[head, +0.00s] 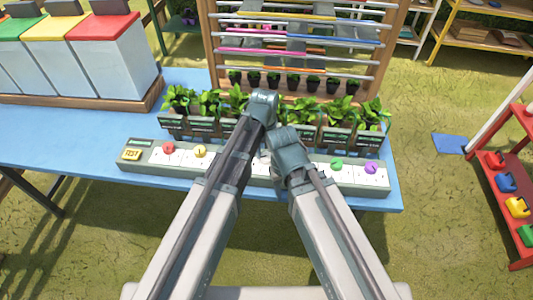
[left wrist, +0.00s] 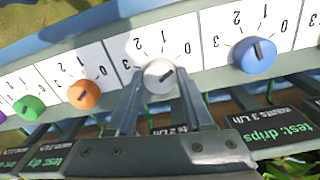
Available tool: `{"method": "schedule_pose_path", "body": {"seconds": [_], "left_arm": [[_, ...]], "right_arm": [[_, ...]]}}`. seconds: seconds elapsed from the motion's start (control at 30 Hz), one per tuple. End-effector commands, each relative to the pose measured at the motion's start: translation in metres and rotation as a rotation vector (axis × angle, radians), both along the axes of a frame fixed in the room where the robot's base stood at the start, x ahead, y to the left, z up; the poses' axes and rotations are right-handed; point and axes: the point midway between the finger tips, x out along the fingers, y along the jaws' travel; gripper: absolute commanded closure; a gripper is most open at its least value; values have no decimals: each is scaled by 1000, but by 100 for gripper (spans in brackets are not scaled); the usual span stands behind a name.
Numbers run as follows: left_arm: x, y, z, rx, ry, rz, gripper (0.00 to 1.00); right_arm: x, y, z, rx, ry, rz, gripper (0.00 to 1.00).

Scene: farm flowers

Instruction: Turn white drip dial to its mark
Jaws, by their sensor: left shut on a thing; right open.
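The white drip dial (left wrist: 153,72) sits on the white scale panel in the left wrist view, which shows it upside down to the planter labels' rows. Its dark pointer line slants up and right, toward the 0 side of the printed 0 to 3 scale. My left gripper (left wrist: 160,80) is shut on the white dial, one finger on each side. In the head view my left gripper (head: 262,102) is over the middle of the dial strip (head: 130,165), and my arms hide most of the white dial. My right gripper (head: 288,142) is beside it, open; its fingertips are hidden.
A blue dial (left wrist: 254,55) and an orange dial (left wrist: 84,95) flank the white one. Red (head: 168,147), yellow (head: 200,151), green (head: 337,163) and purple (head: 371,168) dials also line the strip. Potted plants (head: 180,98) stand close behind, before a rack (head: 300,40).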

Motion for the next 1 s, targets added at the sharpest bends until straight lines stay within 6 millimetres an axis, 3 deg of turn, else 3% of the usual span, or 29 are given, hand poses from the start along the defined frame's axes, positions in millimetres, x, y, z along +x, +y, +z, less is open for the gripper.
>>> {"method": "schedule_pose_path", "body": {"seconds": [0.17, 0.2, 0.37, 0.77, 1.0], "left_arm": [[0, 0, 0, 0, 0, -2, 100], [0, 0, 0, 0, 0, -2, 47], [0, 0, 0, 0, 0, -1, 18], [0, 0, 3, 0, 0, 0, 18], [0, 0, 21, 0, 0, 0, 18]], "right_arm": [[0, 0, 0, 0, 0, 0, 50], [0, 0, 0, 0, 0, 0, 50], [0, 0, 0, 0, 0, 0, 50], [0, 0, 3, 0, 0, 0, 50], [0, 0, 21, 0, 0, 0, 50]]}}
